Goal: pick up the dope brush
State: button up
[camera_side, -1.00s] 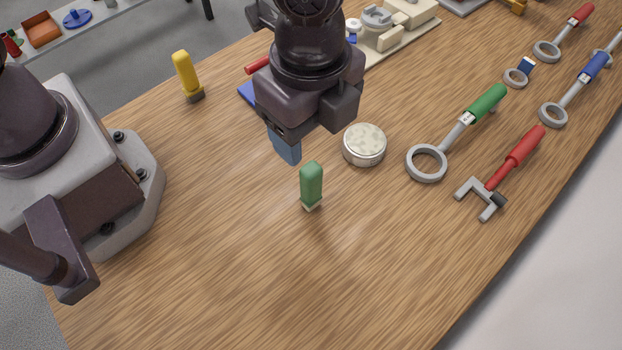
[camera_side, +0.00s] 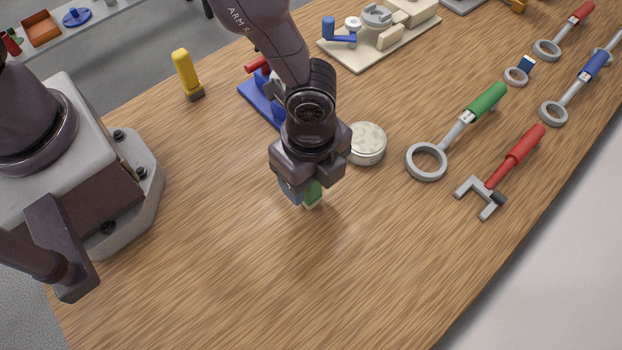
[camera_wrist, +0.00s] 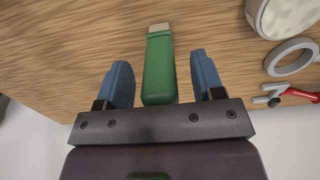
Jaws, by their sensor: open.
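The dope brush, a short green handle with a pale tip, stands on the wooden table in the side view (camera_side: 313,193), mostly hidden by my gripper. In the wrist view the brush (camera_wrist: 158,68) shows between the two blue fingers, with a visible gap on each side. My gripper (camera_side: 302,192) is open, pointing down around the brush handle; it also shows in the wrist view (camera_wrist: 163,82). Neither finger visibly touches the brush.
A round pale tin (camera_side: 366,145) stands close to the right of my gripper. A blue-based fixture (camera_side: 262,103) is behind it. Green (camera_side: 428,163) and red (camera_side: 515,158) tools lie farther right. The front table is clear.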

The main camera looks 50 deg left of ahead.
jog(key=shift+f, duration=0.25)
jog(key=c, duration=1)
jog(key=shift+r, duration=0.1)
jog(key=shift+r, duration=0.55)
jog(key=s+a+r, duration=0.9)
jog(key=s+r, duration=0.1)
jog(key=r, duration=0.1)
jog(key=shift+s+a+r, duration=0.15)
jog(key=shift+a+r, duration=0.1)
jog(key=shift+r, duration=0.1)
